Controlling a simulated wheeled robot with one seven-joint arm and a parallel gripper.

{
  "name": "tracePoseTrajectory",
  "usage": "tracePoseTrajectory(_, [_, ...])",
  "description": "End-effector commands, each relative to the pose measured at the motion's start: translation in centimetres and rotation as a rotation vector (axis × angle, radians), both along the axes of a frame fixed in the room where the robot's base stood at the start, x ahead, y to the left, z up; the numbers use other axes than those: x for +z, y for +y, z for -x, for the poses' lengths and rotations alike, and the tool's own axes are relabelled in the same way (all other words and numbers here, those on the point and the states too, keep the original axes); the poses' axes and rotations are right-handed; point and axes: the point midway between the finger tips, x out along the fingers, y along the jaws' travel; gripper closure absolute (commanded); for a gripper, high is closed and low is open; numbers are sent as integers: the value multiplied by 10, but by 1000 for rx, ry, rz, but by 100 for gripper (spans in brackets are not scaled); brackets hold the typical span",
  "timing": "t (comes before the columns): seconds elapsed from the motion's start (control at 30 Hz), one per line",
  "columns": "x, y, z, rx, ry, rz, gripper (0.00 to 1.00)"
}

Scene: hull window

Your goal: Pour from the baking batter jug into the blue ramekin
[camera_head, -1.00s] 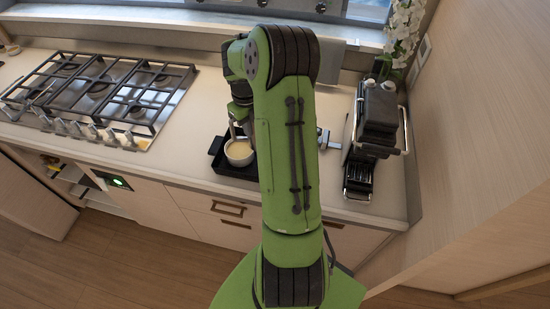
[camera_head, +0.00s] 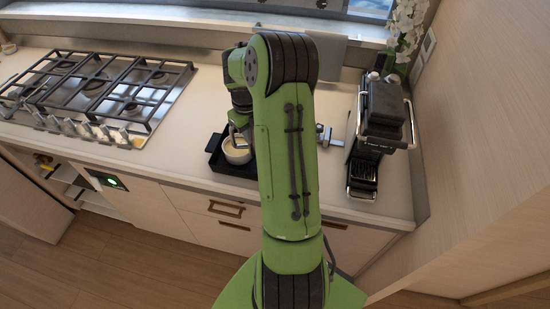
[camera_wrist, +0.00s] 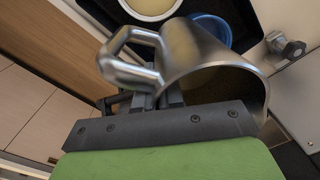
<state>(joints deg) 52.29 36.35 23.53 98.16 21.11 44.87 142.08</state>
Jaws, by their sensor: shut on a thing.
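My gripper (camera_wrist: 165,92) is shut on the handle of a shiny metal jug (camera_wrist: 190,50), which I take to be the baking batter jug. In the wrist view the jug's open mouth faces the lower right, and its inside looks dark; I cannot make out batter in it. The blue ramekin (camera_wrist: 213,27) is just beyond the jug, partly hidden by it. In the head view my arm hides the ramekin and most of the jug. My gripper (camera_head: 240,125) is low over the counter there, by a white bowl.
The white bowl (camera_head: 237,155) of pale yellow content stands in a black tray (camera_head: 213,160); the bowl also shows in the wrist view (camera_wrist: 150,7). A gas hob (camera_head: 100,90) is at left, a coffee machine (camera_head: 383,115) at right. Bare counter lies between hob and tray.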

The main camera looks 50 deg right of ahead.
Motion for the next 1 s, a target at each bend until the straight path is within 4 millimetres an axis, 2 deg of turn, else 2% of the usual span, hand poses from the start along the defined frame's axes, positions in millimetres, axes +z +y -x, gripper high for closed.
tracePoseTrajectory(0.83, [3, -1, 0, 0, -3, 1, 100])
tracePoseTrajectory(1.0, [10, 1, -1, -4, -59, -64, 100])
